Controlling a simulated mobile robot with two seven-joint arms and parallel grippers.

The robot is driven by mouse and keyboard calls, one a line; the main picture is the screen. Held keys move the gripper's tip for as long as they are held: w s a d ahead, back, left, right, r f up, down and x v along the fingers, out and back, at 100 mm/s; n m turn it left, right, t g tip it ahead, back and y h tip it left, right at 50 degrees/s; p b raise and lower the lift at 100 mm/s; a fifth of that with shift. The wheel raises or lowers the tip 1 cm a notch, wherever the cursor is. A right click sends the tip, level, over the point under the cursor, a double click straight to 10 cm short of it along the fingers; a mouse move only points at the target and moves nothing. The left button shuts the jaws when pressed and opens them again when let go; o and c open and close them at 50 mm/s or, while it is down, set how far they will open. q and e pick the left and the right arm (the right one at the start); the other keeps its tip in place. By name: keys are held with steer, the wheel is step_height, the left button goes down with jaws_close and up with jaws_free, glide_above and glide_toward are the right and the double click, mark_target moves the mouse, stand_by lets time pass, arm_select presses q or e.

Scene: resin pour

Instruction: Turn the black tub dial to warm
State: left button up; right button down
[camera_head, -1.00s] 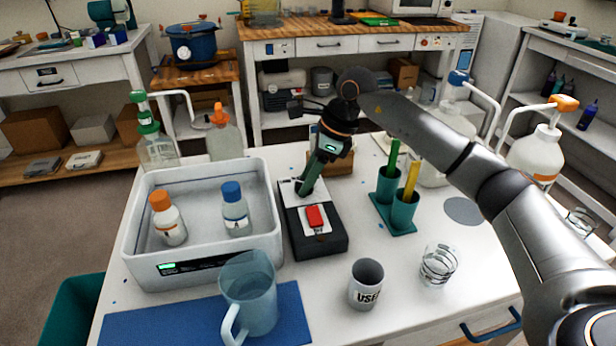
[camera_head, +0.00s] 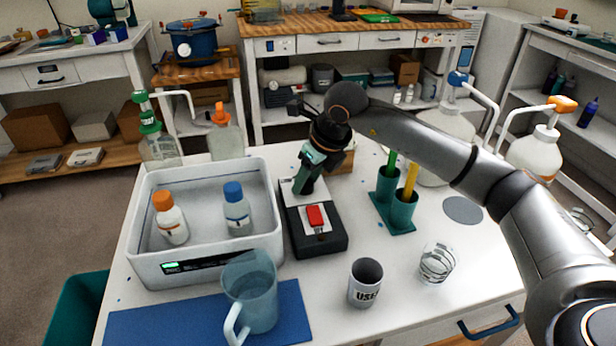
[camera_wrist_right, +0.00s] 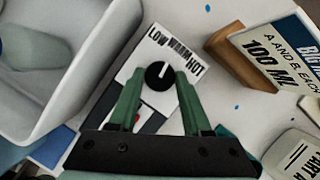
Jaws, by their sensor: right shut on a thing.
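The black round dial (camera_wrist_right: 160,75) sits on a white panel (camera_wrist_right: 136,62) printed LOW, WARM and HOT. Its white pointer mark points up toward the words, roughly at WARM; the exact alignment is hard to tell. The panel is on the black control box (camera_head: 330,239) beside the white tub (camera_head: 148,262). My right gripper (camera_wrist_right: 159,82) has its two green fingers closed on either side of the dial. In the head view the right gripper (camera_head: 303,184) reaches down onto the back of the box and hides the dial. My left gripper is not in view.
A red switch (camera_head: 316,215) is at the box's front. Two bottles, orange-capped (camera_head: 171,217) and blue-capped (camera_head: 236,208), stand in the tub. A pitcher (camera_head: 251,290), a mug (camera_head: 366,283), a glass (camera_head: 437,263) and green holders (camera_head: 402,213) stand nearby. A wooden block (camera_wrist_right: 238,58) is close behind.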

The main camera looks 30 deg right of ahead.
steer(key=shift+a+m+h, duration=0.1)
steer(key=shift+m+h, duration=0.2)
steer(key=shift+m, duration=0.5)
steer(key=shift+c, duration=1.8)
jaws_free()
steer(key=a+p+v, duration=0.1)
steer(key=v, duration=1.1)
steer(key=shift+s+d+r, duration=0.15)
steer(key=shift+d+r, duration=0.1)
steer(key=shift+d, duration=0.2)
steer(key=shift+s, duration=0.1)
